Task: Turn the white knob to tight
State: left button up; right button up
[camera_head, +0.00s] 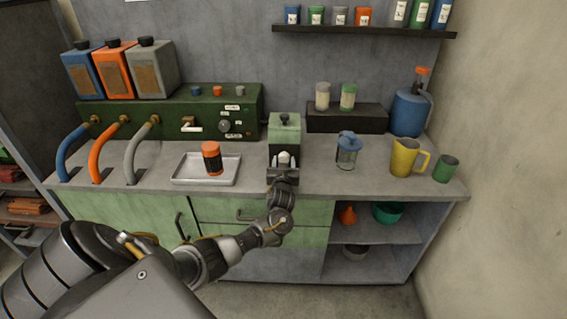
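A small green box-shaped device (284,128) with a black knob on top stands on the counter near the middle. A small white knob (284,158) shows low on its front. My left gripper (284,166) is right at the white knob, pointing away from me toward the device. Its dark fingers appear to be at either side of the knob. Whether they touch or grip it cannot be told at this size, and the gripper hides the knob's lower part. No tight mark is readable. My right gripper is not in view.
Left of the device, a grey tray (183,175) holds an orange-and-black jar (212,158). A green control panel (165,108) with hoses stands behind. To the right are a glass press (347,150), a yellow jug (405,158) and a green cup (446,168).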

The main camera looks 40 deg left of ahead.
pick_arm(q)
jog(key=c, duration=0.6)
jog(key=shift+c, duration=0.2)
